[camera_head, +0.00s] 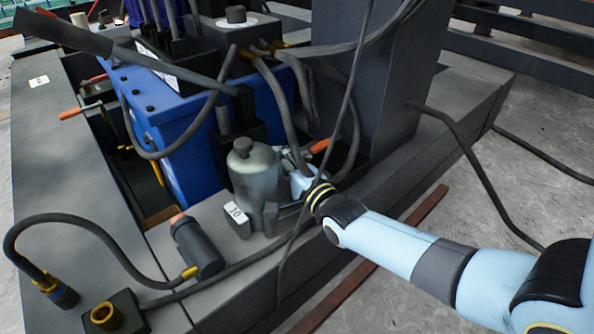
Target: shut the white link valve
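No valve can be clearly made out as the white link valve. An orange-handled lever (320,146) shows just behind my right gripper (290,162), and I cannot tell whether it belongs to that valve. My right arm comes in from the right, and its gripper is beside a grey metal cylinder (254,178). Its fingers are small and partly hidden among fittings there, so neither their opening nor any contact shows. Another orange-handled lever (70,113) sits at the left by the blue block. My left gripper is out of view.
A blue block (185,125) and a dark column (395,75) stand behind. Several black hoses (355,100) hang and loop around my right gripper. A long dark bar (130,55) crosses the upper left. A small white tag (236,212) stands in front of the cylinder.

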